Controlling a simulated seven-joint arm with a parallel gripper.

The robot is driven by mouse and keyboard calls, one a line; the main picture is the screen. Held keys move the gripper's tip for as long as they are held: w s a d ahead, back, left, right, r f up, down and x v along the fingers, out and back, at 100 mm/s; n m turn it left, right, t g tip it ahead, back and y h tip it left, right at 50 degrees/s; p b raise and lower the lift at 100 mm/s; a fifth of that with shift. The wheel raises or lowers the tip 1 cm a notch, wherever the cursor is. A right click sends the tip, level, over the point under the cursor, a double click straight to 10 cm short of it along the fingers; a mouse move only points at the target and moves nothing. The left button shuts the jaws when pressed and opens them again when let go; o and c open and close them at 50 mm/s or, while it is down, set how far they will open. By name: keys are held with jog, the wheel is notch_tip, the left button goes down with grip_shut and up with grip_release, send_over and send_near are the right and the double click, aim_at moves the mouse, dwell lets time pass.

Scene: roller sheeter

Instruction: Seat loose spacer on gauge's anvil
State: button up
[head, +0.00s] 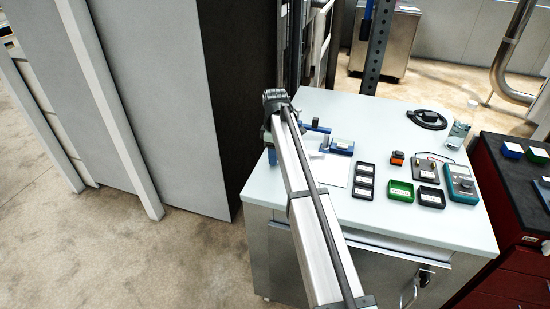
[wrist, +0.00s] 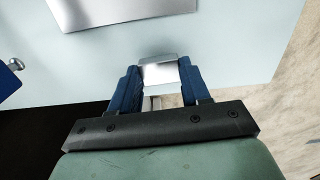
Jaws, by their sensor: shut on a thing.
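My gripper (wrist: 158,88) has blue fingers and is shut on a small shiny silver block, which I take for the loose spacer (wrist: 160,73). The spacer sits between the fingertips, over or near the pale table edge. In the head view my gripper (head: 271,156) is at the table's left edge, mostly behind my arm, and the spacer cannot be made out. A blue device, likely the gauge (head: 318,128), stands just right of my arm. A blue part with a silver knob (wrist: 9,72) shows at the left of the wrist view. The anvil cannot be made out.
A blue block with a pale label (head: 342,148) and a white sheet (head: 334,170) lie near the gauge. Black trays (head: 363,182), a green tray (head: 400,191) and a teal meter (head: 461,185) stand further right. The table's front left is clear.

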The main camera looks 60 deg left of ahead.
jog(key=r, duration=0.7)
jog(key=shift+w+r, duration=0.25)
jog(key=shift+r, duration=0.1)
jog(key=w+d+m, duration=0.1)
jog(key=w+d, duration=0.2)
jog(key=w, duration=0.4)
jog(key=m, duration=1.8)
send_over(320, 166)
jog(key=f, duration=0.2)
jog(key=shift+s+r, duration=0.1)
jog(key=shift+r, duration=0.05)
jog(key=shift+f, duration=2.45)
jog(key=shift+f, duration=1.05)
